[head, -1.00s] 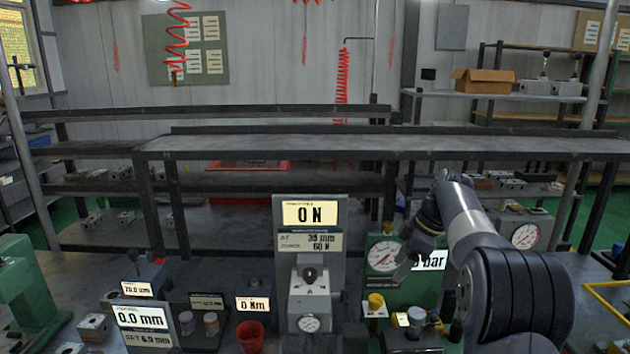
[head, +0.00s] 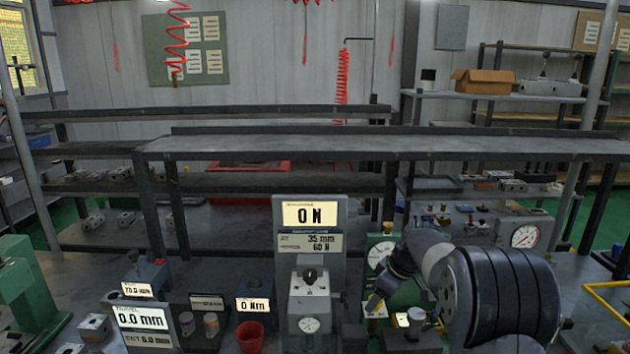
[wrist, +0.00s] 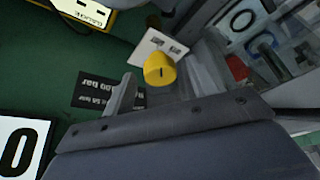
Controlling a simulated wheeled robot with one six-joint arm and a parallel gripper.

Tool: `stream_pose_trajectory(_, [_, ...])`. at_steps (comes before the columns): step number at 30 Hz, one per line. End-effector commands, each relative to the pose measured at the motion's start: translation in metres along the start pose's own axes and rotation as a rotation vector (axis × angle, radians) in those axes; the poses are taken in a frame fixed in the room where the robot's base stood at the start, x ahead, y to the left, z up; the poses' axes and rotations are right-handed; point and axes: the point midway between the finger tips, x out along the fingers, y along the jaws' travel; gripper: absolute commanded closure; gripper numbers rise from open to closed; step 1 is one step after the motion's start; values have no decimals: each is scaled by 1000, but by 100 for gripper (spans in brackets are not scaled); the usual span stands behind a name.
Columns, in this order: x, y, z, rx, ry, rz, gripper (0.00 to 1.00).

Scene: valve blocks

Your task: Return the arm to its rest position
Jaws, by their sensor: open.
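My arm reaches from the lower right of the head view, bent down and to the left. My gripper (head: 374,302) is low in front of the green gauge panel (head: 400,297), just right of the grey force stand (head: 309,265). In the head view the gripper and arm hide most of the knob and part of the panel. Nothing is seen held.
A round gauge (head: 379,256) on the green panel is partly covered by my arm. A red cup (head: 250,336) and a travel display (head: 141,317) stand to the left. A long grey shelf (head: 380,145) runs behind. The air above the bench front is open.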

Motion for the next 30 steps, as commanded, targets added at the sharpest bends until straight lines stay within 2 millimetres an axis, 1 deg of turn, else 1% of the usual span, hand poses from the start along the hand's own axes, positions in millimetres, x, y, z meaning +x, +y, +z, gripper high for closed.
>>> stream_pose_trajectory(12, [-2,-4,-2,288,1,120,45])
stream_pose_trajectory(30, [-1,-6,-3,631,0,262,45])
